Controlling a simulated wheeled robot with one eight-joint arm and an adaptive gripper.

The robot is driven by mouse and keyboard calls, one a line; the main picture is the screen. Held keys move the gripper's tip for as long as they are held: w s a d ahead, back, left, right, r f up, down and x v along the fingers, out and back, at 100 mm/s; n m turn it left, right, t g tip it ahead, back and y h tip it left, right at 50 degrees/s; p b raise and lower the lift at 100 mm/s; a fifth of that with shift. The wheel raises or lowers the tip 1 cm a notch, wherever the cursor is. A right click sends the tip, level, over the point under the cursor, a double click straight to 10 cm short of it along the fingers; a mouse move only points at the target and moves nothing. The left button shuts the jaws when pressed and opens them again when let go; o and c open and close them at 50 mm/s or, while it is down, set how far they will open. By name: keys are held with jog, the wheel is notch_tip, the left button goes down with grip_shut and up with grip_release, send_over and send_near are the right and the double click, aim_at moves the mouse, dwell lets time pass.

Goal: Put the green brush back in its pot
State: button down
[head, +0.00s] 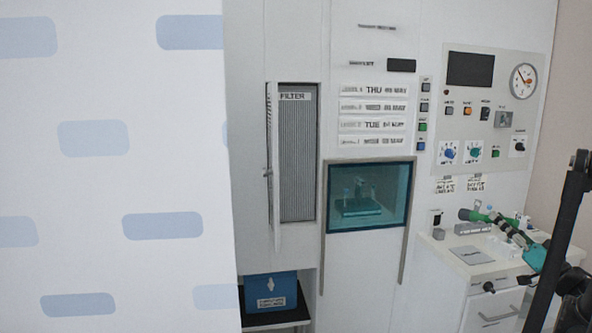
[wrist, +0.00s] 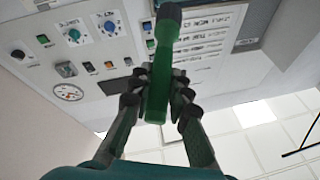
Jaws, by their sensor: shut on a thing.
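The green brush is held in my gripper. In the wrist view the brush (wrist: 160,75) has a green handle and a dark end pointing to the top of the picture. My gripper (wrist: 157,98) is shut on the handle, one finger on each side. In the head view the brush (head: 475,215) lies nearly level above or over the white counter, its dark end to the left. My gripper (head: 500,222) is at its right end. I cannot pick out the pot for certain in either view.
The white counter (head: 450,242) carries a grey block (head: 472,228), a grey plate (head: 471,255) and small items at its back. A control panel (head: 488,110) is on the wall above. A filter cabinet door (head: 273,165) stands open. A patterned white panel (head: 110,170) blocks the left.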

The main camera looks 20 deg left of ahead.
jog(key=w+d, duration=0.5)
jog(key=d, duration=0.3)
jog(key=w+d, duration=0.5)
jog(key=d, duration=0.4)
jog(key=shift+w, duration=0.2)
jog(key=shift+w+d, duration=0.1)
dwell(0.3)
